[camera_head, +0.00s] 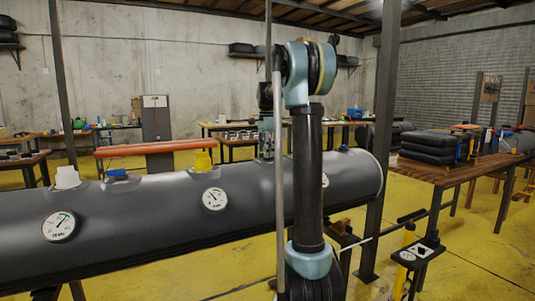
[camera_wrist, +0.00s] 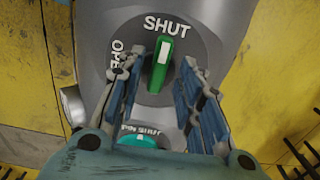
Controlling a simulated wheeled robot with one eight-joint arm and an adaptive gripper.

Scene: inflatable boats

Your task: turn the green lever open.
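The green lever (camera_wrist: 161,62) sits on a round grey dial on a grey surface in the wrist view. It has a white mark at its upper end and points up toward the word SHUT (camera_wrist: 167,26). The word OPEN (camera_wrist: 116,60) is to its left, partly hidden by a finger. My gripper (camera_wrist: 161,68) is open, with one blue-grey finger on each side of the lever and gaps showing between. I cannot make out the lever in the head view, where my arm stands in front of the grey tube.
A teal round part (camera_wrist: 138,141) with lettering lies below the lever, partly hidden. The long grey tube (camera_head: 130,222) carries gauges, a yellow fitting (camera_head: 203,160) and a blue one (camera_head: 117,175). A wooden table (camera_head: 462,174) and a dark post (camera_head: 384,110) stand at the right.

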